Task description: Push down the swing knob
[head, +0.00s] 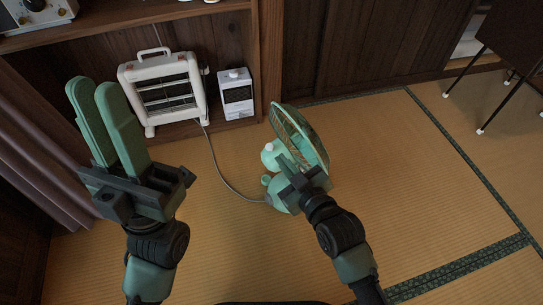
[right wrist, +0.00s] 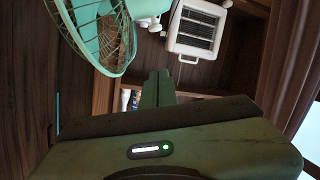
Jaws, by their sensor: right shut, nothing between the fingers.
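A mint-green electric fan (head: 309,138) stands on the tatami. A white knob (head: 268,147) sticks up from its motor housing, left of the cage. My right gripper (head: 282,161) is shut and empty, over the fan's lower housing and base in the head view, hiding part of them. Whether it touches the fan cannot be told. In the right wrist view the shut fingers (right wrist: 158,78) lie below the fan cage (right wrist: 100,32), with a small white part (right wrist: 152,23) beside the housing. My left gripper (head: 93,84) is raised at the left, away from the fan, its fingers side by side and empty.
A white heater (head: 165,92) and a small white box-shaped device (head: 236,93) stand by the wooden shelf at the back. A grey cord (head: 218,170) runs across the floor to the fan.

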